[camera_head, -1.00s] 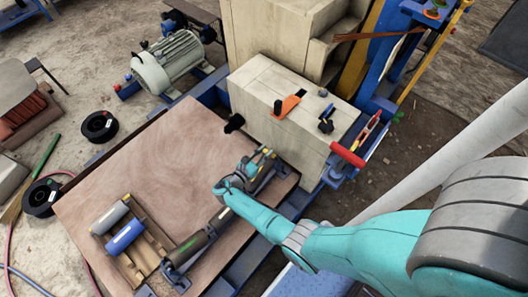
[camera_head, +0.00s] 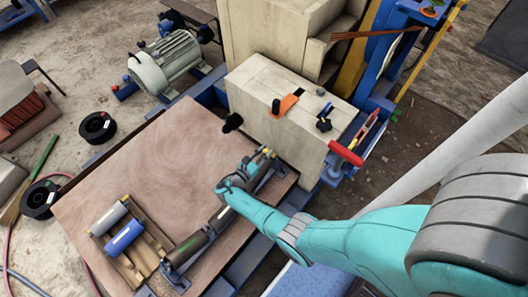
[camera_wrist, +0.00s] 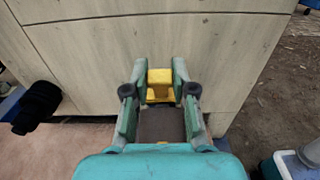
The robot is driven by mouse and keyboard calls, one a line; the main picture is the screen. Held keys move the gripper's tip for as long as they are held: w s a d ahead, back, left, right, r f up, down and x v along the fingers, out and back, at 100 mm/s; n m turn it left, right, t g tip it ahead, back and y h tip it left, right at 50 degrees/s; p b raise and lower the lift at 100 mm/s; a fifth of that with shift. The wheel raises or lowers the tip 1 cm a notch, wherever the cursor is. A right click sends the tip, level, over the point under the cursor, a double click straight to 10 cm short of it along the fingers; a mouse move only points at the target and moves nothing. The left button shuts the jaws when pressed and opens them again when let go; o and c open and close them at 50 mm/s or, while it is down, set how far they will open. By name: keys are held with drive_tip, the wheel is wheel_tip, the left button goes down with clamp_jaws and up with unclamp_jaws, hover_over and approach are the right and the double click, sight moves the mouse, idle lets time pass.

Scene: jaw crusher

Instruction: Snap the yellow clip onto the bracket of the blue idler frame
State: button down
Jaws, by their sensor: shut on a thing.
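My gripper (camera_head: 263,158) is at the right end of the wooden board, close to the front of the pale block. In the wrist view my gripper (camera_wrist: 160,76) is shut on the yellow clip (camera_wrist: 159,86), which sits between the fingers. In the head view only a small bit of yellow shows at the fingertips. The blue idler frame (camera_head: 175,277) lies along the board's front edge with a dark roller (camera_head: 190,248). Its right end is beneath my gripper and partly hidden. I cannot tell whether the clip touches the bracket.
The pale block (camera_head: 262,92) stands just beyond my gripper, with an orange-handled tool on top. A red-handled tool (camera_head: 346,153) is to its right. Spare rollers (camera_head: 125,238) lie in a wooden crate at the board's left. The middle of the board (camera_head: 160,160) is clear.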

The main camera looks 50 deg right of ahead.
drive_tip(key=c, duration=0.9)
unclamp_jaws()
drive_tip(key=a, duration=1.2)
drive_tip(key=shift+s+r, duration=0.15)
drive_tip(key=shift+s, duration=0.05)
